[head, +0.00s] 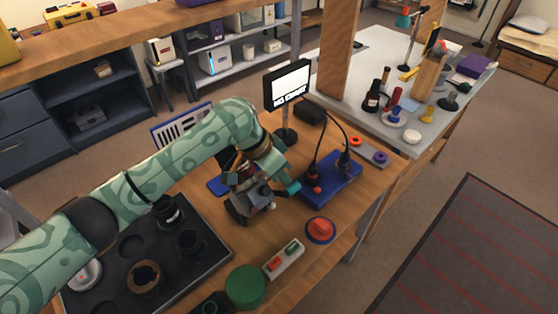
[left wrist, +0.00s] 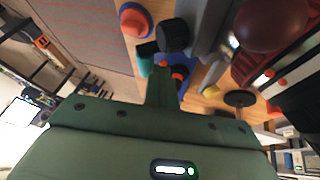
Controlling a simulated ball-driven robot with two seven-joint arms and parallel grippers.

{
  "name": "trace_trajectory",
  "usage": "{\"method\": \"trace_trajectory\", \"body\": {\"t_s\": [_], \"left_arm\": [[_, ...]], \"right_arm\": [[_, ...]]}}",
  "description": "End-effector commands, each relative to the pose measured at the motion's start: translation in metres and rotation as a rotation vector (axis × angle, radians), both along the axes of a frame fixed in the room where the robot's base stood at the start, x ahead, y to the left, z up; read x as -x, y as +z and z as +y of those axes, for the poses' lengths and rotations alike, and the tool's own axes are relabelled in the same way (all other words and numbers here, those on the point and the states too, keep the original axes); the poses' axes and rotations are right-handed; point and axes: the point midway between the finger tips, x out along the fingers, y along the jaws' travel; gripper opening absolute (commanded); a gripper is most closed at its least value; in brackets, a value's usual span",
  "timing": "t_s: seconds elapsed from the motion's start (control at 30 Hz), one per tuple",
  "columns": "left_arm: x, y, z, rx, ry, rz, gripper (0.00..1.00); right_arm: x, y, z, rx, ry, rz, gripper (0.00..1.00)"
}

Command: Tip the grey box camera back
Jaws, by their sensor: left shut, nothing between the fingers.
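The grey box camera (head: 238,209) is on the wooden table in the middle of the head view, partly hidden by my left arm and gripper. It looks tilted, but I cannot tell how far. My left gripper (head: 291,187) is at the camera's right side, shut and empty, with teal fingertips low over the table. In the left wrist view my gripper's fingers (left wrist: 164,82) point at the camera's grey body (left wrist: 207,30) and a black knob (left wrist: 172,35) close by. I cannot tell whether the fingers touch it. My right gripper is not in view.
A blue base (head: 333,183) with black cables lies to the right, below a monitor (head: 288,84). A red button (head: 320,229), a switch box (head: 284,259) and a green disc (head: 245,287) are nearer. A black tray (head: 215,262) holds round parts at the left.

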Motion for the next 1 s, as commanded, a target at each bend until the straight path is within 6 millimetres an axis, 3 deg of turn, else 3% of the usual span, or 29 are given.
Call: {"method": "trace_trajectory", "body": {"t_s": [0.03, 0.4, 0.7, 1.0], "left_arm": [[0.004, 0.012, -0.003, -0.015, -0.002, -0.016, 0.00], [0.014, -0.004, -0.014, -0.145, -0.003, -0.145, 0.00], [0.023, -0.017, -0.023, -0.250, -0.002, -0.249, 0.00], [0.031, -0.032, -0.030, -0.344, 0.000, -0.343, 0.00]], "right_arm": [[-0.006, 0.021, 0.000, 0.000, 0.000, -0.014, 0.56], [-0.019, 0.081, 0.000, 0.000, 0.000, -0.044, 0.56], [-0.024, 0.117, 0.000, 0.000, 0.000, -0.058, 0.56], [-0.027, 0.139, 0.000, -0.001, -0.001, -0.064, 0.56]]}}
